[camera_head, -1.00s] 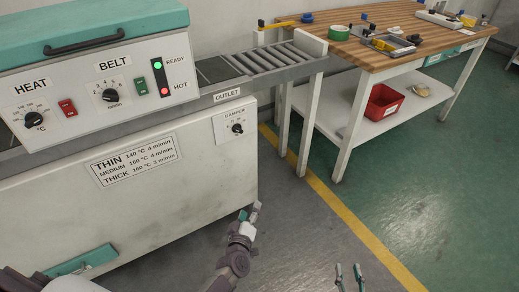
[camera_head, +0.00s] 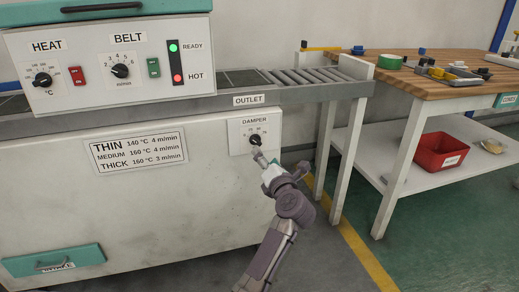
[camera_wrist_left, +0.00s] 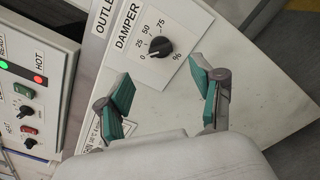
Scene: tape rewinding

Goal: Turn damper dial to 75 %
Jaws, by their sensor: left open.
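The damper dial (camera_head: 255,140) is a small black knob on a white plate marked DAMPER, on the front of the machine under the OUTLET label. In the left wrist view the dial (camera_wrist_left: 160,44) shows beyond the fingertips, with the marks 0, 25, 50, 75 and % around it. Which mark its pointer meets is too small to tell for sure. My left gripper (camera_head: 264,160) is just below and in front of the dial. In its wrist view the left gripper (camera_wrist_left: 160,74) has its teal-padded fingers wide apart and empty, not touching the dial. My right gripper is out of view.
The HEAT and BELT panel (camera_head: 110,70) with switches and lights is up and left. A roller outlet (camera_head: 315,76) runs above right. A wooden-topped table (camera_head: 440,80) holds tools, with a red bin (camera_head: 442,152) on its lower shelf. Floor at right is free.

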